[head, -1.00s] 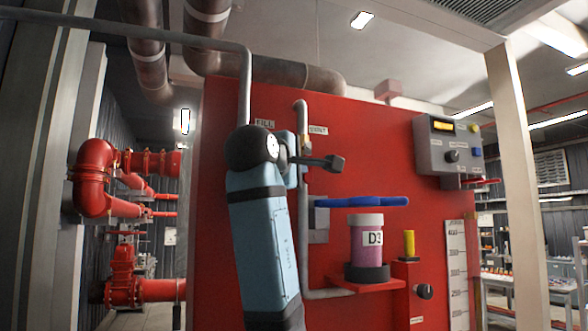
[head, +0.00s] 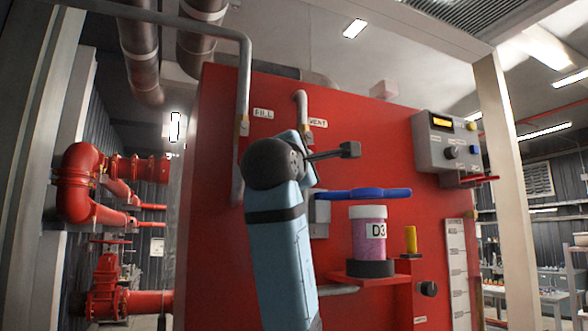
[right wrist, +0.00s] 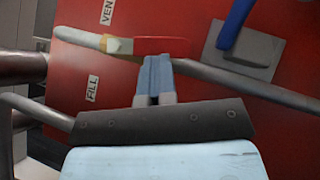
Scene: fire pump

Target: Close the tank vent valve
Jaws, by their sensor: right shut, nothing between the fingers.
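The tank vent valve shows in the right wrist view as a yellowish body (right wrist: 118,46) with a red handle (right wrist: 160,46) on a grey pipe below the VENT label. The handle lies roughly along the pipe, on the side away from the pipe's bend. My right gripper (right wrist: 155,64) is shut and empty, its fingertips at the handle's lower edge in that view; I cannot tell whether they touch it. In the head view, the vent pipe (head: 301,103) comes down by the VENT label (head: 317,123), and my arm hides the handle and fingers. My left gripper is not in view.
The FILL pipe (head: 245,85) runs left of the vent pipe. A blue lever (head: 362,193) and a D3 container (head: 369,236) on a red shelf stand to the right. A grey control box (head: 447,143) is farther right.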

